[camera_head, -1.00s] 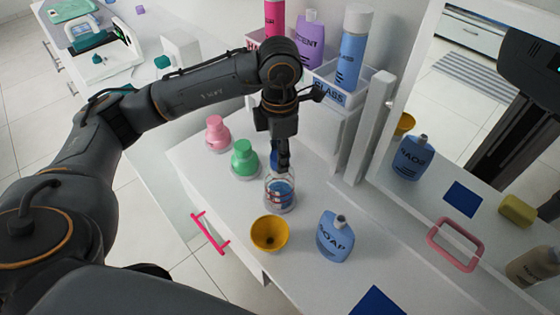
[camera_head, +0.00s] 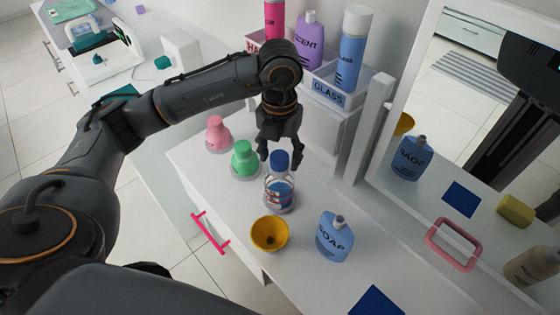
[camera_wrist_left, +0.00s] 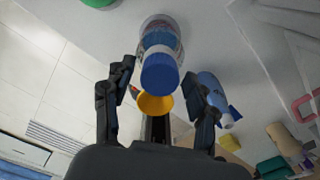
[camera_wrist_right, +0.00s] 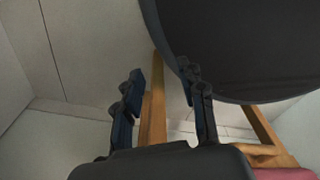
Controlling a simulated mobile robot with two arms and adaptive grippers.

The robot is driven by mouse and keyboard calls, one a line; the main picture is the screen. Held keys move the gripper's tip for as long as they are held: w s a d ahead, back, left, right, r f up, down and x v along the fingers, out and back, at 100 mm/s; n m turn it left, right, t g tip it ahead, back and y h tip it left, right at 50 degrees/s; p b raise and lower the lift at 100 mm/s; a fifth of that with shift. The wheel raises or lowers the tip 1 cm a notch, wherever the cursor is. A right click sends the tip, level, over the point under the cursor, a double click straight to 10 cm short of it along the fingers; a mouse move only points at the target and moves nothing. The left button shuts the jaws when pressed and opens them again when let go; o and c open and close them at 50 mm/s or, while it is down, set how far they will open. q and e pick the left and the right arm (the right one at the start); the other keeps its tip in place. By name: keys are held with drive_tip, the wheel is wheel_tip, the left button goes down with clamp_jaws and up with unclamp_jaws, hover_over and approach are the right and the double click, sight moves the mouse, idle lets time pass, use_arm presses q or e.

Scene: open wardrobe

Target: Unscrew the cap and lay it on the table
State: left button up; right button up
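A clear bottle (camera_head: 280,192) with a blue cap (camera_head: 280,160) stands upright on the white table (camera_head: 215,182). The cap sits on the bottle's neck. My left gripper (camera_head: 279,152) is open just above and behind the cap, its fingers apart. In the left wrist view the cap (camera_wrist_left: 160,72) shows ahead, between and beyond the open fingertips (camera_wrist_left: 158,75), with nothing held. My right gripper (camera_wrist_right: 160,85) is open and empty in the right wrist view, and it is not visible in the head view.
A yellow funnel-like cup (camera_head: 269,233) and a blue soap bottle (camera_head: 335,237) stand in front of the bottle. Green (camera_head: 245,160) and pink (camera_head: 217,135) bottles stand to the left. A white caddy (camera_head: 335,92) with several bottles is behind. A mirror (camera_head: 480,110) is at right.

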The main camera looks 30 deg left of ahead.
use_arm(q)
drive_tip(key=shift+c, duration=0.4)
drive_tip(key=shift+f+m+b, duration=0.1)
drive_tip(key=shift+m+b, duration=0.45)
drive_tip(key=shift+m, duration=0.05)
drive_tip(key=shift+m+b, duration=0.75)
drive_tip(key=shift+m, duration=0.45)
drive_tip(key=m+b, duration=0.4)
drive_tip(key=m, duration=0.3)
drive_tip(key=shift+m+b, duration=0.3)
drive_tip(key=shift+m, duration=0.3)
drive_tip(key=shift+f+m+b, duration=0.1)
drive_tip(key=shift+m+b, duration=0.6)
drive_tip(key=shift+m, duration=0.5)
drive_tip(key=shift+m+b, duration=0.3)
drive_tip(key=shift+m, duration=0.3)
drive_tip(key=shift+m+b, duration=0.3)
drive_tip(key=shift+m, duration=0.5)
drive_tip(key=shift+r, duration=0.25)
